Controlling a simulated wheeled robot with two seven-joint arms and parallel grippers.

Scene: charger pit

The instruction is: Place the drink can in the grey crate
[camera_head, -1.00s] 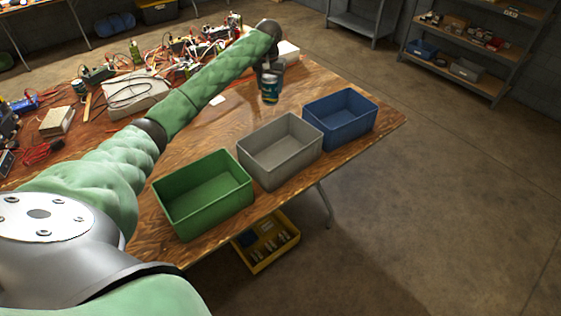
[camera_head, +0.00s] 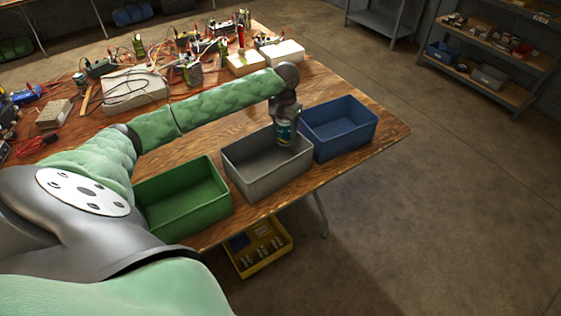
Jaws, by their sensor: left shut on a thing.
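The drink can (camera_head: 285,133), teal with a pale band, is upright in my left gripper (camera_head: 285,118). The gripper is shut on it and points down. In the head view the can appears over the right part of the grey crate (camera_head: 247,183). The can's lower end overlaps the crate's opening, and I cannot tell exactly how low it hangs. The grey crate stands on the wooden table between the green and blue crates and looks empty in the part that shows. My right gripper is not in view.
The green crate (camera_head: 190,216) stands left of the grey crate, partly behind my arm. The blue crate (camera_head: 340,129) stands right of it. Cables, tools and boxes crowd the table's far left. A yellow bin (camera_head: 262,262) sits below the table edge. A shelf (camera_head: 480,75) stands at the back right.

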